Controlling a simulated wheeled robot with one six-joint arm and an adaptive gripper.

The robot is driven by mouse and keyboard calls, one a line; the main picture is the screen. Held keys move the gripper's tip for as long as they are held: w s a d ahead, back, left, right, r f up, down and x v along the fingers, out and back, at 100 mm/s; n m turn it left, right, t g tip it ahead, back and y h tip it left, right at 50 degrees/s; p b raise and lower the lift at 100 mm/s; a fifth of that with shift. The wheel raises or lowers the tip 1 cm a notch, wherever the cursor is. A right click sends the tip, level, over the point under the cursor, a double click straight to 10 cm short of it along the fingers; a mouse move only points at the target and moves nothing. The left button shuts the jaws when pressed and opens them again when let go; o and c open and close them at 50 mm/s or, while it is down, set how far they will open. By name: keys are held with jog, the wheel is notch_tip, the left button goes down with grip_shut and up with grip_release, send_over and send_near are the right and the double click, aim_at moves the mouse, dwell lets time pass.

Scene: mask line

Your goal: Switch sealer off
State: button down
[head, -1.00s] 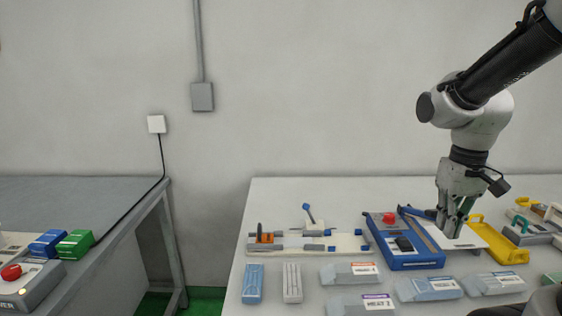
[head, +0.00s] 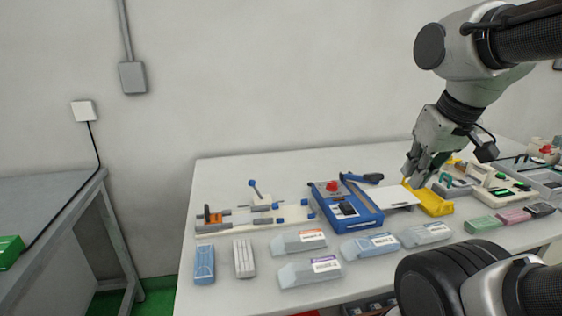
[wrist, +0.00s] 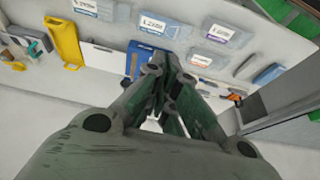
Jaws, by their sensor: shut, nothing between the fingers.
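A blue bench device (head: 352,219), which looks like the sealer, stands on the white table. It has a red knob (head: 333,186) at its back, a black part (head: 347,209) on top, and a lever with a blue handle (head: 362,177) behind. A white plate (head: 388,197) adjoins its right side. I cannot read any on/off state. My gripper (head: 414,178) is shut and empty, above and to the right of the device, over the yellow tray area. In the wrist view its fingers (wrist: 171,62) meet, with part of the blue device (wrist: 134,60) behind them.
A yellow tray (head: 430,201) is right of the plate. Labelled pouches (head: 310,271) lie in front. A white fixture with blue and orange parts (head: 250,219) is at left, and another device (head: 497,187) at right. A second table (head: 45,215) stands far left across a gap.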

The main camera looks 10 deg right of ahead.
jog(key=g, duration=0.5)
send_over(347, 207)
notch_tip(347, 207, down, 7)
jog(key=w, duration=0.1)
jog(key=w+r, duration=0.1)
jog(key=w, duration=0.1)
jog(key=shift+w+r+t, duration=0.2)
jog(key=shift+r+t, duration=0.1)
jog(key=shift+r, duration=0.1)
notch_tip(347, 207, down, 14)
